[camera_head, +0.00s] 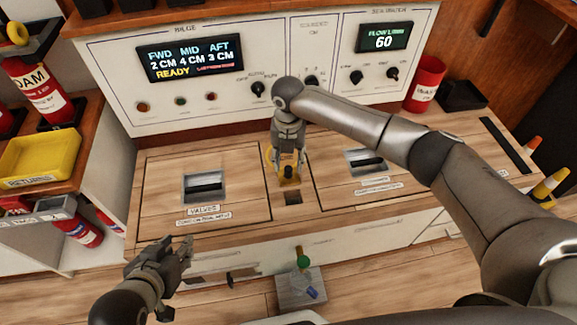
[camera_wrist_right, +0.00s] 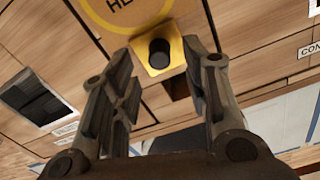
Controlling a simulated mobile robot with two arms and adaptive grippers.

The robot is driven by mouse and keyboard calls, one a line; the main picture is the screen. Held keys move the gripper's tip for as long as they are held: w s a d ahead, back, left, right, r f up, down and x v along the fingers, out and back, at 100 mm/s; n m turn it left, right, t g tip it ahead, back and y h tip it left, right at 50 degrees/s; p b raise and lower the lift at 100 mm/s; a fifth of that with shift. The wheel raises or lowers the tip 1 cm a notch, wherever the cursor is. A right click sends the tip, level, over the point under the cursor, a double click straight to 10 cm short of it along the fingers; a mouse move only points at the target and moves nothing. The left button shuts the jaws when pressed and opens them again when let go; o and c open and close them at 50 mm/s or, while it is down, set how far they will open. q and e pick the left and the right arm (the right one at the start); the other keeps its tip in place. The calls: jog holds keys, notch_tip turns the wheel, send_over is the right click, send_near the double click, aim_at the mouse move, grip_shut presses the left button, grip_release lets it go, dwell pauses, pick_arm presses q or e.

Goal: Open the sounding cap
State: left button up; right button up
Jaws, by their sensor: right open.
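The sounding cap looks to be the small black knob on a yellow square base, set in the wooden counter top between two hatches. In the head view the yellow base (camera_head: 289,181) shows just below my right gripper (camera_head: 287,160). In the right wrist view the black knob (camera_wrist_right: 159,53) lies ahead, between the fingertips of my right gripper (camera_wrist_right: 163,58). That gripper is open and points down over the cap; I cannot tell whether a finger touches it. My left gripper (camera_head: 188,250) hangs empty in front of the counter's left front edge; its opening is unclear.
A hatch marked VALVES (camera_head: 205,188) lies left of the cap, another hatch (camera_head: 367,162) right. Behind stands a panel with a bilge display (camera_head: 190,59). A red cup (camera_head: 425,84) stands back right, a yellow tray (camera_head: 38,156) left. A grey box (camera_head: 301,287) lies below the front.

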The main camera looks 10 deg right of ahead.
aim_at(288, 168)
notch_tip(288, 168, up, 8)
dwell(0.6)
